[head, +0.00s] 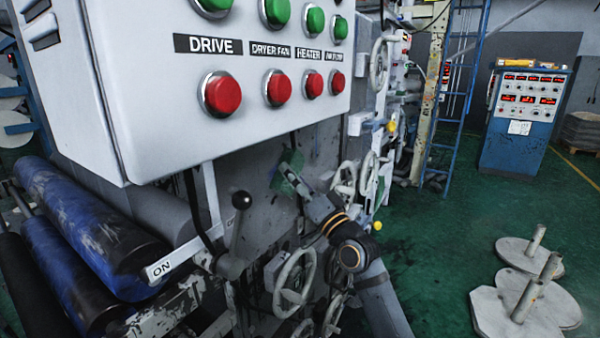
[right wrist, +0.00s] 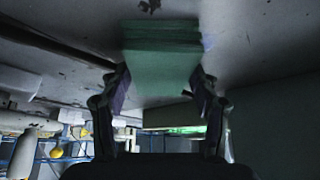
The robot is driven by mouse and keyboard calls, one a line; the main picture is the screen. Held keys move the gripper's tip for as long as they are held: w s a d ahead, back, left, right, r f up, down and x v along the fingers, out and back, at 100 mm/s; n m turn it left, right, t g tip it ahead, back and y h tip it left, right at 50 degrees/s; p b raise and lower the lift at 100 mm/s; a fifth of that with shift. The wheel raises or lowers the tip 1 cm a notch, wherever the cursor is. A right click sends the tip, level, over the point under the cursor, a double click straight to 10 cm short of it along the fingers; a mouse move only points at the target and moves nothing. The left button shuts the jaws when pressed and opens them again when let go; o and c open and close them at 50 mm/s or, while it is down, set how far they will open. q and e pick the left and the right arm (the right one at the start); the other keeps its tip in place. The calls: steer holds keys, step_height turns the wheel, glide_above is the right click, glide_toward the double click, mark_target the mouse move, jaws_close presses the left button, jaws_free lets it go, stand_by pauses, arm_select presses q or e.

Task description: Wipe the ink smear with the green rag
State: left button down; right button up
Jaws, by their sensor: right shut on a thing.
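The green rag (head: 290,181) is a small folded pad against or close to the grey side panel of the machine, below the control box. My right gripper (head: 296,187) is shut on it. In the right wrist view the rag (right wrist: 162,55) sticks out beyond the two fingers of the gripper (right wrist: 160,90), with its far end at or near the grey surface. I cannot tell whether it touches. A small dark mark (right wrist: 149,6) lies just beyond the rag; I cannot tell whether it is the ink smear. My left gripper is out of view.
A control box (head: 190,120) with red and green buttons overhangs on the left. A black-knobbed lever (head: 238,225) and handwheels (head: 295,285) stand close to my right arm. Blue rollers (head: 80,240) are at left. Green floor (head: 440,250) is open at right, beside metal spindle bases (head: 520,310).

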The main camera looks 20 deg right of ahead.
steer(key=shift+s+a, duration=0.95)
steer(key=shift+a, duration=0.3)
steer(key=shift+s+a, duration=0.95)
steer(key=shift+a, duration=0.25)
steer(key=shift+r+p, duration=0.85)
steer(key=shift+p, duration=0.15)
steer(key=shift+f, duration=0.1)
steer(key=shift+w+d, duration=1)
steer(key=shift+d, duration=0.3)
steer(key=shift+w+d, duration=1)
steer(key=shift+d, duration=0.25)
